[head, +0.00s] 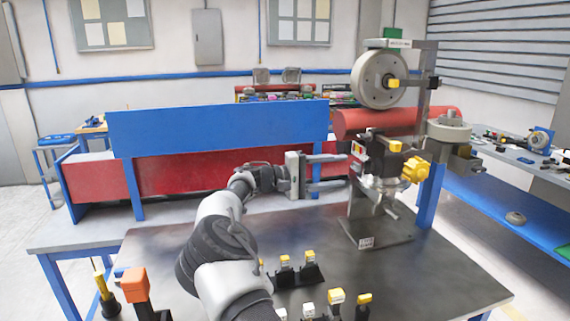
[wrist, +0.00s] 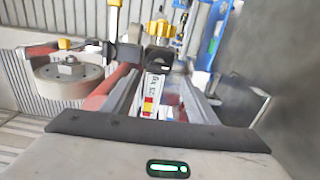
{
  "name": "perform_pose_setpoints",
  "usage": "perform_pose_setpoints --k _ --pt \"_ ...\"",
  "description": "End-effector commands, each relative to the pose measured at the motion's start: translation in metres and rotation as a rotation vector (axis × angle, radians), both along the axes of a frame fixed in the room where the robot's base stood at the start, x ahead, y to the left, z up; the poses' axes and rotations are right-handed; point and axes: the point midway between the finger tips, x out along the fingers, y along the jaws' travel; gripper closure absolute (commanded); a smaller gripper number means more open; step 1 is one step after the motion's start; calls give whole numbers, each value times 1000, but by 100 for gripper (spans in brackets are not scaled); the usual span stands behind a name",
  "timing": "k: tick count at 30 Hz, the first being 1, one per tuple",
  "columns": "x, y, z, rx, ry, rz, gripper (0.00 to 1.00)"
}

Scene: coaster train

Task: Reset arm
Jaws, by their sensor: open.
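My arm reaches over the dark-topped table (head: 180,250) in the head view. My gripper (head: 345,172) points right, with its two fingers spread one above the other and nothing between them. Its fingertips are close to the left side of the coaster train assembly (head: 362,220), a metal stand with wheels; whether they touch it cannot be told. The assembly carries a large grey wheel (head: 372,80) at the top, a red tube (head: 352,123) and yellow knobs (head: 415,168).
Small yellow-topped and white-topped parts (head: 335,298) stand in holders at the table's front. An orange-topped part (head: 134,285) stands front left. A blue and red barrier (head: 215,130) runs behind. A side bench (head: 530,215) is at right. The table's left part looks clear.

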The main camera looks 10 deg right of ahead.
Motion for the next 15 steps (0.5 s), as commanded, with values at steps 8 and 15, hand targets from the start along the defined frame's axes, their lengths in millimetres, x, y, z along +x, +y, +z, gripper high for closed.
perform_pose_setpoints --k 8,15 --pt "-53 -52 3 252 -52 -108 47" --pt "-143 -66 -20 737 -147 -194 47"
